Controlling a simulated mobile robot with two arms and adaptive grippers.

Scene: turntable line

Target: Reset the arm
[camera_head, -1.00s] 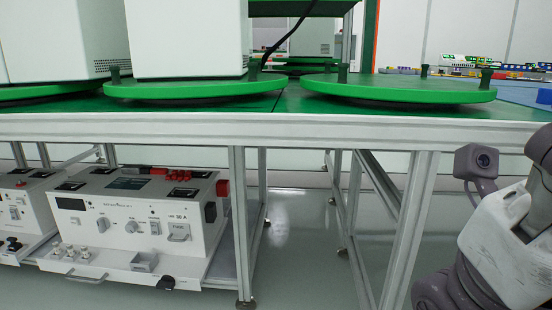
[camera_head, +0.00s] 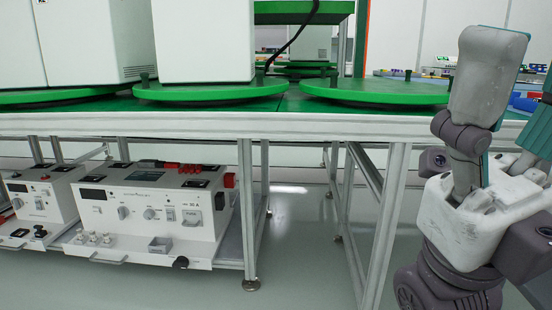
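One of my arms (camera_head: 465,190) fills the right side of the head view, with its grey and white links folded upward. Its upper link stands in front of the right end of the bench. My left arm and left gripper do not show in the frame.
A metal-framed bench (camera_head: 300,128) crosses the view, with green turntables (camera_head: 375,92) on top. White cabinets (camera_head: 204,42) stand on the left ones. Below, white power units (camera_head: 150,208) sit on a low shelf. Floor (camera_head: 300,245) between the legs is clear.

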